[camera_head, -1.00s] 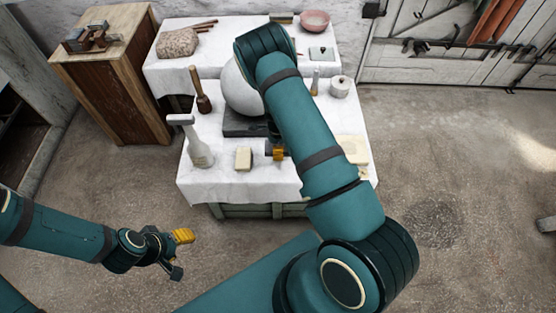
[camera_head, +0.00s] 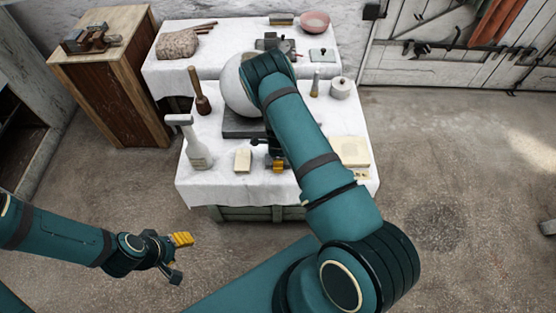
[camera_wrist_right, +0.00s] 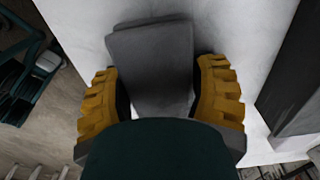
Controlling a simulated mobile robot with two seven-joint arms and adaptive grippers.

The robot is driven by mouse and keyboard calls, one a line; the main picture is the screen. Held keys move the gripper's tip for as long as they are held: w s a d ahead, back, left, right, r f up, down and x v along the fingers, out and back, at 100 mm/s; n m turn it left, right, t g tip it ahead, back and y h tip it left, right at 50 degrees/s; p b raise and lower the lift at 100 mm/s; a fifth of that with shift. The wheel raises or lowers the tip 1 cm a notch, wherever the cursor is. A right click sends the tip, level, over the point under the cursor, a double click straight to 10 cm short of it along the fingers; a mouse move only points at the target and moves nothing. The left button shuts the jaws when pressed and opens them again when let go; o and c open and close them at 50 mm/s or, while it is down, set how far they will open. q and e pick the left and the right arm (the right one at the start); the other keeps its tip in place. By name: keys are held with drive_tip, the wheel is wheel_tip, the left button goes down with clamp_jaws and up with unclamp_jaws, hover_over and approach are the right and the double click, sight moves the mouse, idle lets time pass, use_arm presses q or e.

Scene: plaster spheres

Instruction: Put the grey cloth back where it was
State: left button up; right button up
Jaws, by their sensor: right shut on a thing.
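The grey cloth (camera_wrist_right: 150,55) is a flat, folded dark grey piece in the right wrist view. It lies between the yellow fingers of my right gripper (camera_wrist_right: 160,95), which is shut on it. The cloth is over the white table cover; I cannot tell whether it touches. In the head view my right gripper (camera_head: 273,157) is low over the front table, right of the cream block, and the grey cloth cannot be made out there. My left gripper (camera_head: 178,257) is open and empty, over the floor left of the table.
A plaster sphere (camera_head: 238,92) stands on a dark slab (camera_head: 240,128) behind my right gripper. A cream block (camera_head: 243,160), a white mallet-like tool (camera_head: 196,145) and a wooden mallet (camera_head: 201,98) stand left. A pale tray (camera_head: 353,151) and a lidded pot (camera_head: 340,88) are right.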

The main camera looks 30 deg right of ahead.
drive_tip(key=o, duration=1.1)
drive_tip(key=shift+r+p, duration=0.35)
drive_tip(key=shift+r, duration=0.1)
wheel_tip(320, 180, up, 11)
drive_tip(key=p, duration=0.3)
drive_tip(key=s+a+r+n+y, duration=0.1)
drive_tip(key=s+a+r+n, duration=0.1)
drive_tip(key=s+a+n, duration=0.4)
drive_tip(key=s+a+r+n+t+y, duration=0.1)
drive_tip(key=s+a+r+n, duration=0.1)
drive_tip(key=s+a+n, duration=0.4)
drive_tip(key=s+a+r+n+y, duration=0.2)
drive_tip(key=s+a+n, duration=0.4)
drive_tip(key=a+n, duration=0.4)
drive_tip(key=shift+n, duration=0.4)
